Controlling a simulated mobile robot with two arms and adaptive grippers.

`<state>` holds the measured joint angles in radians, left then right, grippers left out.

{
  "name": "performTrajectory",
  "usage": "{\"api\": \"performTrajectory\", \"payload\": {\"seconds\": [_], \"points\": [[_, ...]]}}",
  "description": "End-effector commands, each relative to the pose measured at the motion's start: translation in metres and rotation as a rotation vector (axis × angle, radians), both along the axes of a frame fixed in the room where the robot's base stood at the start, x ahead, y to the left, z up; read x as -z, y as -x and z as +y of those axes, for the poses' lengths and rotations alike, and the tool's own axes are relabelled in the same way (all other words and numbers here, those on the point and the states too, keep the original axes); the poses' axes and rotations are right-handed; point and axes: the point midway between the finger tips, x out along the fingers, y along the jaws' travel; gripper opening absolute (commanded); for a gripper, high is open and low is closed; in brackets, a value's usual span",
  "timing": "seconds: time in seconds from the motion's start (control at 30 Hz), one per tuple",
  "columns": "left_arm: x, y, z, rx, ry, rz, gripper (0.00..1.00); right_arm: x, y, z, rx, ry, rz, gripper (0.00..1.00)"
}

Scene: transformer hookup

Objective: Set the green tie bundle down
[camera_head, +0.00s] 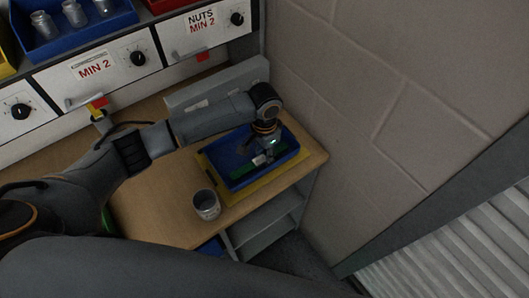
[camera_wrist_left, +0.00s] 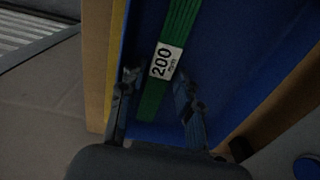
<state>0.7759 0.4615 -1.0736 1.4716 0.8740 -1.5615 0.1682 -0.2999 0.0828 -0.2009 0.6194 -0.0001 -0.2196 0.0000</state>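The green tie bundle (camera_head: 244,171) lies in the blue tray (camera_head: 233,153). My left gripper (camera_head: 265,160) is low over the tray. In the left wrist view its fingers (camera_wrist_left: 157,88) are apart, one on each side of the bundle, with blue gaps showing beside the strip. My right gripper is not in view.
The tray sits on a yellow mat (camera_head: 236,195) on the wooden bench (camera_head: 160,207). A metal cup (camera_head: 206,205) stands left of the mat. A block wall (camera_head: 370,100) is close on the right. Labelled drawers (camera_head: 100,68) and bins (camera_head: 75,30) stand behind.

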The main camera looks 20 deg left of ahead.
Motion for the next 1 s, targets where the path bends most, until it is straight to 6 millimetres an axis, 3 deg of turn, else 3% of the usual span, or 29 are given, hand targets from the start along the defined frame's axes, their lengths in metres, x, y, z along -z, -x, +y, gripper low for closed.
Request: {"api": "performTrajectory", "payload": {"seconds": [0.17, 0.63, 0.8, 1.0], "points": [[-0.013, -0.001, 0.000, 0.000, 0.001, -0.003, 0.34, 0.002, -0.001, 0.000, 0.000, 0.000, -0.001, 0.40], [-0.105, -0.001, 0.000, 0.001, 0.001, -0.003, 0.34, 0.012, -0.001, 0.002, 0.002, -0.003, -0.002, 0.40], [-0.120, -0.001, 0.000, -0.001, 0.001, -0.001, 0.34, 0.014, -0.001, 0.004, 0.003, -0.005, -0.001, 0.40], [-0.123, 0.000, 0.000, -0.001, 0.000, 0.000, 0.34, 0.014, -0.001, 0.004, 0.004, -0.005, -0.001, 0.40]]}}
